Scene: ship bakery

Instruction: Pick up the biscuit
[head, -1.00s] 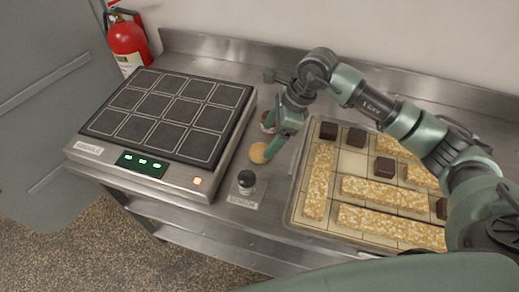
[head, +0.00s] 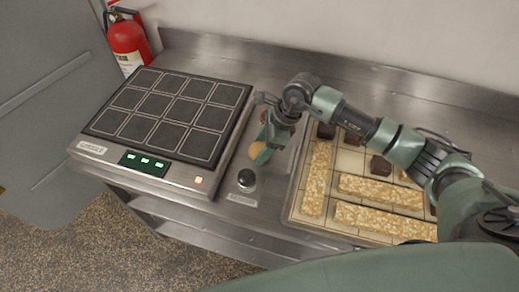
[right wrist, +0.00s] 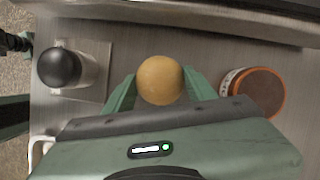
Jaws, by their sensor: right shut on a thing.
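The biscuit (head: 257,151) is a small round golden-tan piece on the steel counter, between the black-topped scale and the tray. In the right wrist view the biscuit (right wrist: 160,79) sits between the two green fingers. My right gripper (head: 264,150) is shut on the biscuit; its fingers (right wrist: 152,88) touch it on both sides. I cannot tell whether the biscuit is lifted off the counter. My left gripper is not in view.
A black-knobbed shaker (head: 246,180) stands close by, also in the wrist view (right wrist: 70,70). A round brown-lidded tin (right wrist: 258,92) is on the other side. The gridded scale (head: 160,118) lies left, the tray (head: 291,205) of oat bars right. A fire extinguisher (head: 127,43) stands behind left.

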